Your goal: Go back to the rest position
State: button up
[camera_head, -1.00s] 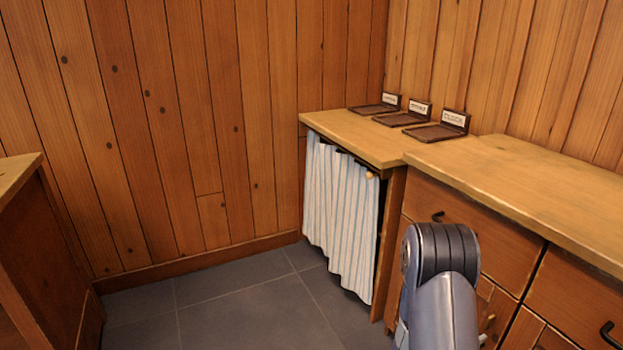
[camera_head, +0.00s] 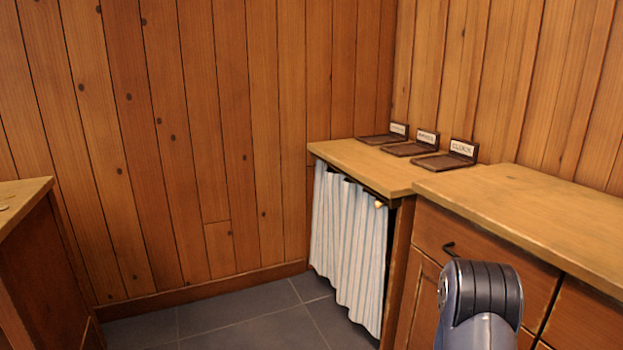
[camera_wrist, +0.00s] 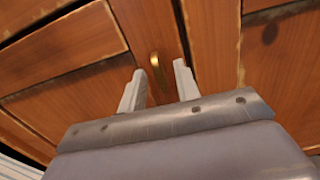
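My gripper (camera_wrist: 160,88) shows in the wrist view with its two pale fingers apart and nothing between them. It faces the wooden cabinet front, and a brass handle (camera_wrist: 156,65) shows beyond the gap between the fingers. I cannot tell how far off the handle is. In the head view, a grey link of my arm shows at the bottom right in front of the drawers, and the gripper itself is out of that picture. No spools are seen.
Three dark trays with labels, the nearest reading CLOCK (camera_head: 445,162), stand on the wooden counter (camera_head: 540,205). A striped curtain (camera_head: 348,250) hangs below it. Another wooden counter (camera_head: 25,190) stands at the left. Grey tiled floor (camera_head: 240,328) lies clear between.

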jog(key=p+v, duration=0.2)
jog(key=v, duration=0.8)
jog(key=b+x, duration=0.2)
jog(key=x, duration=0.9)
jog(key=shift+s+f+b, duration=0.1)
jog(key=shift+b, duration=0.2)
jog(key=n+p, duration=0.6)
jog(key=n, duration=0.1)
jog(key=shift+a+r, duration=0.15)
jog(key=shift+r, duration=0.1)
jog(key=shift+f+n+p, duration=0.15)
jog(key=shift+n+p, duration=1.05)
jog(key=shift+n, duration=0.7)
